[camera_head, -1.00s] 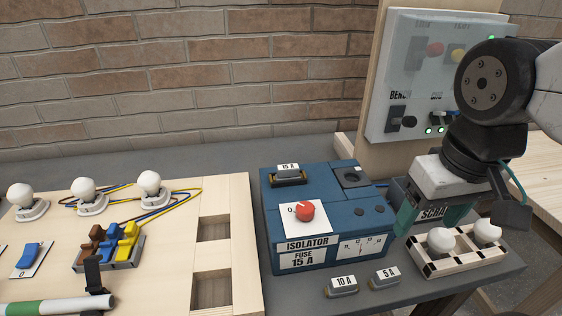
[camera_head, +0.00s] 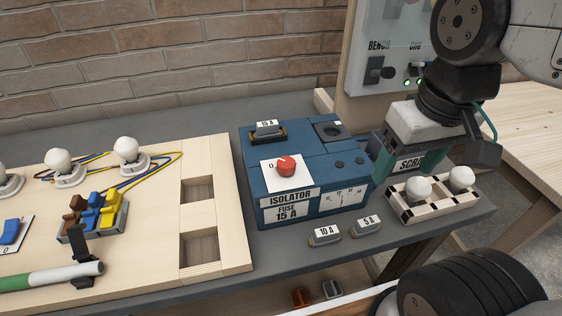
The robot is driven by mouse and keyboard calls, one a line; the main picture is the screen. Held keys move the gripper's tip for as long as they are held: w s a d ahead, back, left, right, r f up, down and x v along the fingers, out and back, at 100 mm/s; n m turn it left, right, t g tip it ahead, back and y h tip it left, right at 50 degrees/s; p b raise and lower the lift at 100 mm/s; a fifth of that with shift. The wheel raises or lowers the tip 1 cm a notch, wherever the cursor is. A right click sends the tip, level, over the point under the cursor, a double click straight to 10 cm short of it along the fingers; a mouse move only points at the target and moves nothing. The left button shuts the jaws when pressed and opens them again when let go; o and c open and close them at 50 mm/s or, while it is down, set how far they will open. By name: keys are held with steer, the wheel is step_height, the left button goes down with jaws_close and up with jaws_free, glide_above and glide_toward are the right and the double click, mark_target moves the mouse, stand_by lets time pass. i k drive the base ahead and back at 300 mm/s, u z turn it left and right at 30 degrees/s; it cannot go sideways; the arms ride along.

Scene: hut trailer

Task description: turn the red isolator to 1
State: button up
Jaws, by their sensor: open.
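The red isolator knob (camera_head: 286,166) sits on a white plate (camera_head: 271,179) on top of the blue isolator box (camera_head: 340,184). A 0 shows at the left of the plate; I cannot make out a 1. The box front reads ISOLATOR, FUSE 15 A, beside a small meter. My gripper (camera_head: 408,163) hangs to the right of the box, apart from the knob. Its two green-tipped fingers are spread and hold nothing, with the SCRAP box partly hidden behind them.
A 15 A fuse (camera_head: 267,129) sits on the box; 10 A (camera_head: 325,235) and 5 A (camera_head: 366,228) fuses lie in front. A wooden rack (camera_head: 440,204) holds two bulbs at right. A wooden board (camera_head: 140,220) with bulbs and a switch lies left. An upright panel (camera_head: 390,40) stands behind.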

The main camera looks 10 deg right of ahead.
mark_target(286, 164)
steer(key=u, duration=0.7)
steer(key=k, duration=0.8)
steer(key=z, duration=0.6)
steer(key=i, duration=0.5)
steer(key=z, duration=0.05)
